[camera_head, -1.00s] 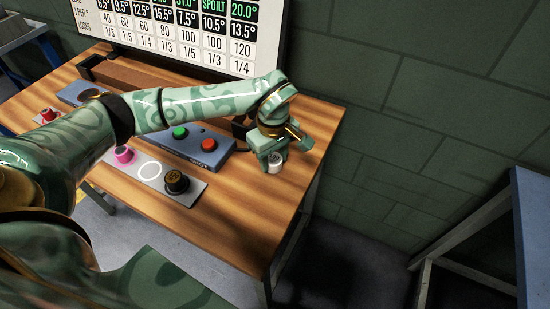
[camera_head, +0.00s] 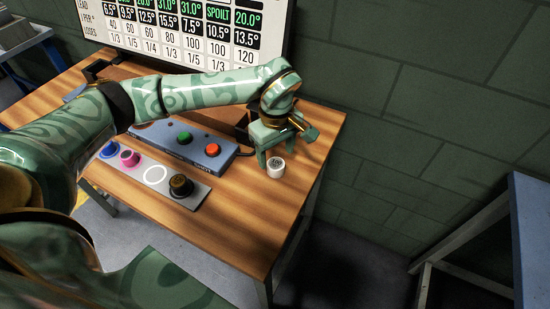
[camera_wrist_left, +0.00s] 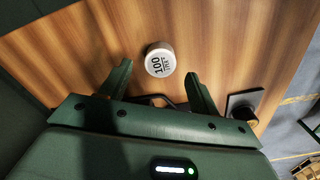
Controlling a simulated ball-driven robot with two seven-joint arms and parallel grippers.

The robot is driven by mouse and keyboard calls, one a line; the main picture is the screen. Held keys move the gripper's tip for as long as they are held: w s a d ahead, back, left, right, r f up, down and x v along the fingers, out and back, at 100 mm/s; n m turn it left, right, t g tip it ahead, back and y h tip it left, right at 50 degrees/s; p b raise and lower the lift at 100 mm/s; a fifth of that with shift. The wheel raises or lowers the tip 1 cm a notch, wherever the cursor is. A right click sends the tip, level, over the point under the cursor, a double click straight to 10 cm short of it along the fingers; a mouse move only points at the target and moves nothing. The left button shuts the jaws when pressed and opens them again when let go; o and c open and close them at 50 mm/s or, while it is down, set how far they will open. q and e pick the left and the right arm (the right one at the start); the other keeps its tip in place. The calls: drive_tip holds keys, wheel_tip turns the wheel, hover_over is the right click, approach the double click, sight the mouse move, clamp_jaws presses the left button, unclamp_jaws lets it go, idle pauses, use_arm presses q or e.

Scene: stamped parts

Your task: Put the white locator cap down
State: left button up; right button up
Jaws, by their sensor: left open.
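The white locator cap (camera_head: 276,167) stands upright on the wooden table near its right edge. In the left wrist view the cap (camera_wrist_left: 160,60) shows a top marked "100" and lies just beyond the fingertips, between their lines. My left gripper (camera_head: 275,150) is open and empty, just behind and above the cap in the head view. Its two fingers (camera_wrist_left: 158,75) are spread apart in the left wrist view, and the cap looks clear of them. My right gripper is not in view.
A grey strip (camera_head: 206,192) holds a blue cap (camera_head: 109,150), a pink cap (camera_head: 129,158), a white ring mark (camera_head: 155,174) and a black-gold cap (camera_head: 181,186). A blue box (camera_head: 224,157) has green and red buttons. A lit board (camera_head: 195,30) stands behind. The table's front right is clear.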

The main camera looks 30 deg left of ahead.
sight(276, 164)
use_arm(q)
wheel_tip(276, 164, up, 8)
drive_tip(key=p, duration=0.2)
drive_tip(key=shift+f, duration=0.1)
idle(0.3)
